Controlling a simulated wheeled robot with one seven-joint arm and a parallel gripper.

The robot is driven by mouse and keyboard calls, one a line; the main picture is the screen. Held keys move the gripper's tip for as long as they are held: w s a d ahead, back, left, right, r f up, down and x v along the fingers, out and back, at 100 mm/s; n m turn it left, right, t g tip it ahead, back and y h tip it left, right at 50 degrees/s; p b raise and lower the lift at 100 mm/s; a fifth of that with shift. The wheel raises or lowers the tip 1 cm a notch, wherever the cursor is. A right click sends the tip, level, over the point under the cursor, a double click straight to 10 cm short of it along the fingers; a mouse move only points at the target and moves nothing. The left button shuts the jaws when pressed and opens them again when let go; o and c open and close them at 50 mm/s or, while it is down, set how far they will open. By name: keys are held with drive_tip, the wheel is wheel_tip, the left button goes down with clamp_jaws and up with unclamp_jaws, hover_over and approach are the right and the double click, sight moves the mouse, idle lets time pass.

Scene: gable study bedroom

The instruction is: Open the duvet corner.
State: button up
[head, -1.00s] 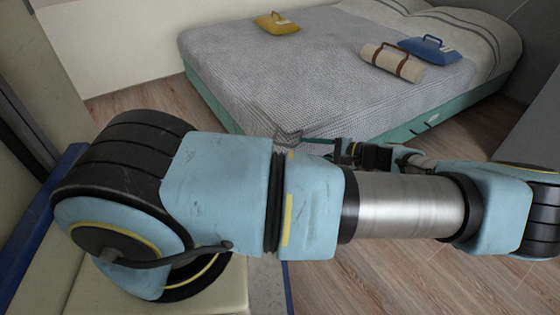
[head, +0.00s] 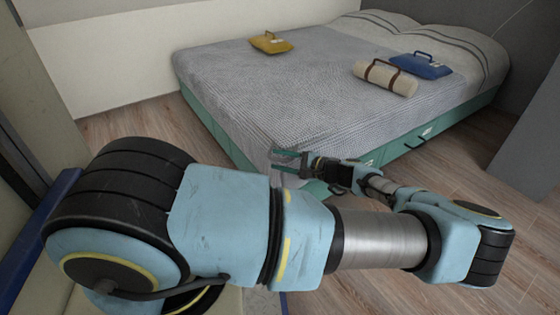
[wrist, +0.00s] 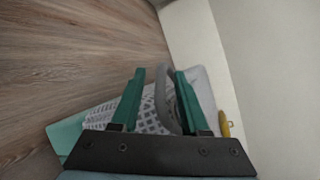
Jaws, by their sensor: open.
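The grey patterned duvet (head: 250,95) covers the bed, and its near corner hangs at the bed's front end. My gripper (head: 276,160) is at that corner, with its green fingers open and pointing left. In the wrist view my gripper (wrist: 158,76) shows a finger on either side of a grey curved loop or folded edge (wrist: 164,85) at the duvet corner. The loop lies between the fingers; I cannot tell whether either finger touches it. The patterned duvet (wrist: 152,122) shows behind and below the loop. My gripper hides part of the corner in the head view.
A yellow bag (head: 271,42), a cream roll with brown straps (head: 386,78) and a blue bag (head: 420,65) lie on the bed. The green bed base (head: 405,143) has drawers along its right side. Wood floor (head: 440,170) is clear to the right.

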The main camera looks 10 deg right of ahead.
clamp_jaws()
idle(0.4)
idle(1.1)
